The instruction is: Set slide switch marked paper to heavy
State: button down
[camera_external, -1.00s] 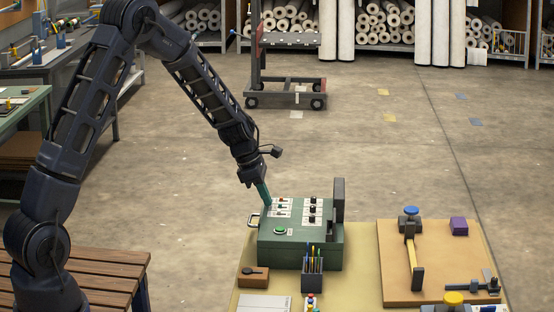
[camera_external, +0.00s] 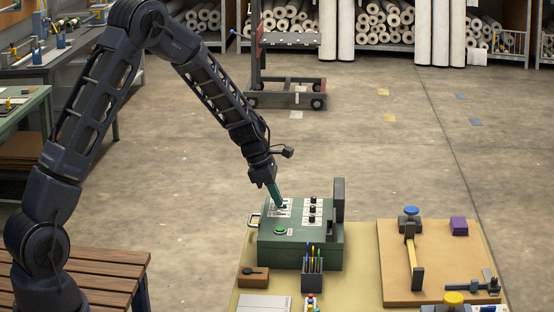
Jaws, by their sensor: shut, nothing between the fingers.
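A green control box (camera_external: 300,247) stands on the yellowish table. On its sloped top are a left panel with white labels (camera_external: 272,213), several black knobs (camera_external: 312,209) at the right and a round green button (camera_external: 280,230) at the front left. My gripper (camera_external: 281,206) is shut, with its teal fingers pointing down at the left panel. Its tips are at or just above that panel; I cannot tell whether they touch. The fingers hide part of the panel. The switch markings are too small to read, so I cannot tell which one is marked paper.
A dark upright plate (camera_external: 339,200) rises at the box's right edge. A pen holder (camera_external: 312,280) and a brown block (camera_external: 254,276) stand in front of the box. A tan board (camera_external: 395,280) with tools lies to the right.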

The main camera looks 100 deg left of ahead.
jog(key=shift+s, duration=0.4)
jog(key=s, duration=0.1)
jog(key=s+r, duration=0.1)
jog(key=s, duration=0.1)
jog(key=shift+s, duration=0.3)
jog(key=v, duration=0.9)
jog(key=shift+w, duration=0.1)
jog(key=w+d+r+m, duration=0.1)
jog(key=d+r+m, duration=0.45)
jog(key=d, duration=0.55)
jog(key=d+r+m+h, duration=0.1)
jog(key=d+r+m, duration=0.45)
jog(key=d, duration=0.45)
jog(key=w+d+r+m, duration=0.1)
jog(key=d+r+m, duration=0.45)
jog(key=d, duration=0.55)
jog(key=s+d+r+m+y, duration=0.1)
jog(key=s+d+r+m, duration=0.1)
jog(key=s+d+m, duration=1.7)
jog(key=d, duration=0.2)
jog(key=shift+s+d+r, duration=0.25)
jog(key=shift+s+d, duration=0.15)
